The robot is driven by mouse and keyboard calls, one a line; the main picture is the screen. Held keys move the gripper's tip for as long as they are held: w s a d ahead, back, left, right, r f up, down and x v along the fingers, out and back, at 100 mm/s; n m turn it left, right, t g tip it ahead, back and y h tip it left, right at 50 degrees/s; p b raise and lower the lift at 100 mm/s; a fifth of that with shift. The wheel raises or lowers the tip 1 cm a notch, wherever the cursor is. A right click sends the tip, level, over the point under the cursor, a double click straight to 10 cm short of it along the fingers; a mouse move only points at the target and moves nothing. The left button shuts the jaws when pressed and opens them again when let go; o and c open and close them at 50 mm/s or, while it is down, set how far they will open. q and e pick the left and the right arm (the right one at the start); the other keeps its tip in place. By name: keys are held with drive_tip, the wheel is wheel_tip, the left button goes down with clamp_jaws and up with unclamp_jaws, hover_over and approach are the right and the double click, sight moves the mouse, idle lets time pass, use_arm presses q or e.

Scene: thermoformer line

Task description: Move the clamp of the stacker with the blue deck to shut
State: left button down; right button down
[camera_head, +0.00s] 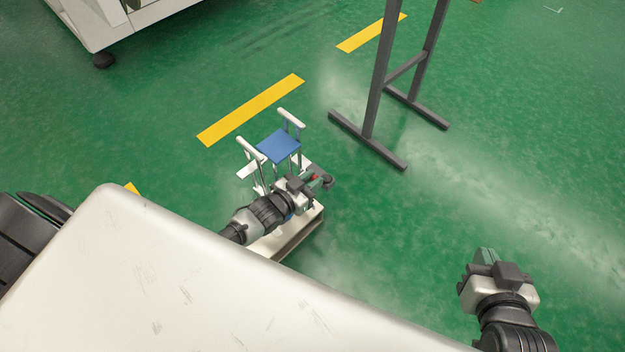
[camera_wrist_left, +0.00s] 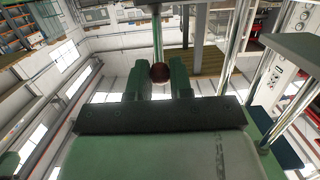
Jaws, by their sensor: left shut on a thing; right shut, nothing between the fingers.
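The stacker's blue deck (camera_head: 278,147) is in the middle of the head view, between upright posts with white bars on top. Its pale base (camera_head: 292,236) shows below my left arm. My left gripper (camera_head: 320,181) is at the near right side of the stacker, lower than the deck. It is shut on a dark red ball knob (camera_wrist_left: 160,72), which sits between the green fingers (camera_wrist_left: 158,84) in the left wrist view, with a thin metal rod beyond it. The rest of the clamp is hidden by my gripper. My right gripper (camera_head: 487,256) is shut and empty at the lower right, away from the stacker.
A dark grey steel stand (camera_head: 378,90) stands on the floor behind and right of the stacker. A pale machine (camera_head: 110,25) is at the upper left. Yellow floor stripes (camera_head: 252,109) run behind the stacker. The green floor (camera_head: 530,150) at the right is clear.

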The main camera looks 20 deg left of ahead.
use_arm(q)
drive_tip(key=shift+a, duration=0.1)
drive_tip(key=c, duration=1)
unclamp_jaws()
drive_tip(key=shift+s, duration=0.15)
drive_tip(key=p+v, duration=0.3)
drive_tip(key=v, duration=0.7)
drive_tip(key=shift+s, duration=0.2)
use_arm(e)
drive_tip(key=s+d+f+g+h, duration=0.1)
drive_tip(key=s+f+g, duration=0.1)
drive_tip(key=s+g, duration=0.2)
drive_tip(key=s+d+f+g+h, duration=0.1)
drive_tip(key=s+d+f+g, duration=0.1)
drive_tip(key=s+f+g, duration=0.1)
drive_tip(key=shift+s+d+g, duration=0.3)
drive_tip(key=shift+s+g, duration=0.3)
drive_tip(key=shift+s, duration=0.75)
use_arm(q)
drive_tip(key=shift+a, duration=0.1)
